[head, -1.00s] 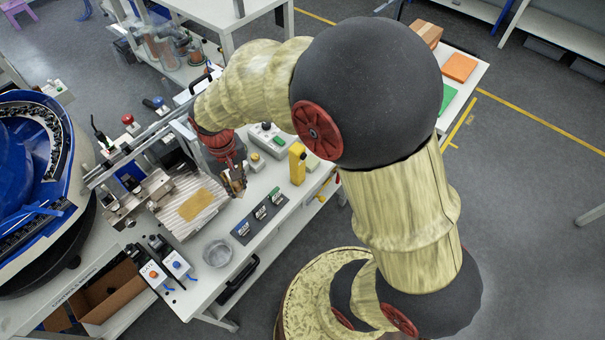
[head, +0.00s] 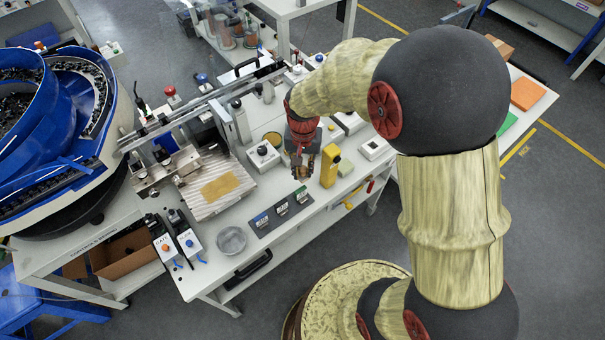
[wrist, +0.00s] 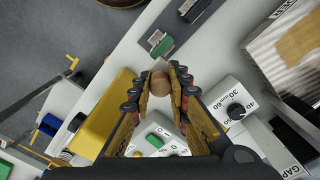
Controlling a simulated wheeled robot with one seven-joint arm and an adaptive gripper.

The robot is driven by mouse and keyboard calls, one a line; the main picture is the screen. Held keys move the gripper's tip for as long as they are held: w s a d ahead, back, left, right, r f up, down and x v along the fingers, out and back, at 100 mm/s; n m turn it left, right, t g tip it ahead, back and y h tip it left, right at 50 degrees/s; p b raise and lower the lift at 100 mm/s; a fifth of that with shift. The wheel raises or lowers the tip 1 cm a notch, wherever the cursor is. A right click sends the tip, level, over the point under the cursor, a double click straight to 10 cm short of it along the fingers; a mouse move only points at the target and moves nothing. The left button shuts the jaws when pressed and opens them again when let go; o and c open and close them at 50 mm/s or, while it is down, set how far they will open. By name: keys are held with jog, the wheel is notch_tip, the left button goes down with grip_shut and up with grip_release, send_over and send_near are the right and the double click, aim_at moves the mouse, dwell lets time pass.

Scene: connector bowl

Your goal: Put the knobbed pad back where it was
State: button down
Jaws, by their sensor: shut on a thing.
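My gripper (head: 302,174) hangs over the white table, left of the yellow block (head: 330,166) and behind the dark strip (head: 262,224). In the wrist view the fingers (wrist: 160,88) are closed on a small piece with a rounded brown knob (wrist: 160,80), which I take to be the knobbed pad. Its lower part is mostly hidden, and I cannot tell whether it touches anything below.
White control boxes stand close by, one with a black dial (wrist: 236,110). A ribbed plate with a tan patch (head: 220,187) lies left. A grey round bowl (head: 231,240) stands near the front edge. A blue bowl feeder (head: 40,130) fills the far left.

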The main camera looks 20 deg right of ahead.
jog(key=w+f, duration=0.2)
jog(key=w+d+f+b, duration=0.1)
jog(key=w+f, duration=0.1)
jog(key=f, duration=0.1)
jog(key=shift+w+d+f, duration=0.1)
jog(key=shift+w+f, duration=0.05)
jog(key=shift+f, duration=0.1)
jog(key=shift+w+f+b, duration=0.2)
jog(key=shift+f+b, duration=0.7)
jog(key=shift+f, duration=0.8)
jog(key=shift+f, duration=0.2)
jog(key=c, duration=1.8)
grip_release()
jog(key=shift+o, duration=0.6)
